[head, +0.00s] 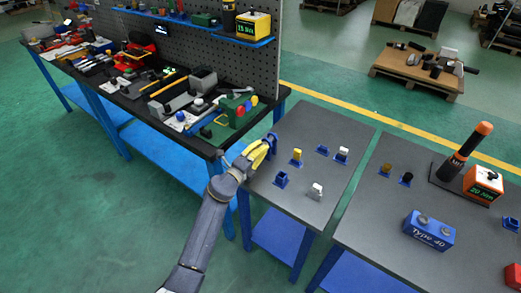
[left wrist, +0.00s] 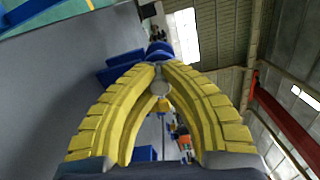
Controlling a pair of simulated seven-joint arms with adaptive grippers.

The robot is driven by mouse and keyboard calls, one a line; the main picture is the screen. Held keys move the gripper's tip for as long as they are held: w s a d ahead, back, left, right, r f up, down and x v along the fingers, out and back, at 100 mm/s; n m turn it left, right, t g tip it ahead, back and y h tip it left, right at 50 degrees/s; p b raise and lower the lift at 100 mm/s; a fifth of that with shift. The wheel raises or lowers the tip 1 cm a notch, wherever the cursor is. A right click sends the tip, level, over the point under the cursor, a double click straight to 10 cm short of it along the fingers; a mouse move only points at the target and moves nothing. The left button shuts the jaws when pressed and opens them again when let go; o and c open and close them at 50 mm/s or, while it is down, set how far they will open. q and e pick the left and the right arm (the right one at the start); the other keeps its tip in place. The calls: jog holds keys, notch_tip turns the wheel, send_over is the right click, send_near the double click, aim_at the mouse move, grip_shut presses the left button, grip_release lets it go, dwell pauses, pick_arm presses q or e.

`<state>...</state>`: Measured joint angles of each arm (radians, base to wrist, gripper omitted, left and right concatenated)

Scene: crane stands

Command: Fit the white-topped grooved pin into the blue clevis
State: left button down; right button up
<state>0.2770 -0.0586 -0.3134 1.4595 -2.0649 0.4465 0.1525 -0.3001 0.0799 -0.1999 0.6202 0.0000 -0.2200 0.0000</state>
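The white-topped pin (head: 317,189) seems to be the small white piece near the front of the middle grey table; its groove is too small to make out. A second white-topped piece (head: 342,152) sits at a blue base at the back right. A blue clevis-like holder (head: 281,179) stands empty at the front left, and another blue one (head: 322,150) stands near the back. My right gripper is out of view.
A yellow piece (head: 297,154) in a blue base stands close right of my left gripper. The right table holds a blue box (head: 429,231), an orange-tipped cylinder (head: 465,148) and small pins. A cluttered workbench (head: 133,85) with a pegboard lies left.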

pick_arm(q)
jog(key=shift+d, duration=0.1)
jog(key=c, duration=1.5)
grip_release()
jog(key=shift+v, duration=2.5)
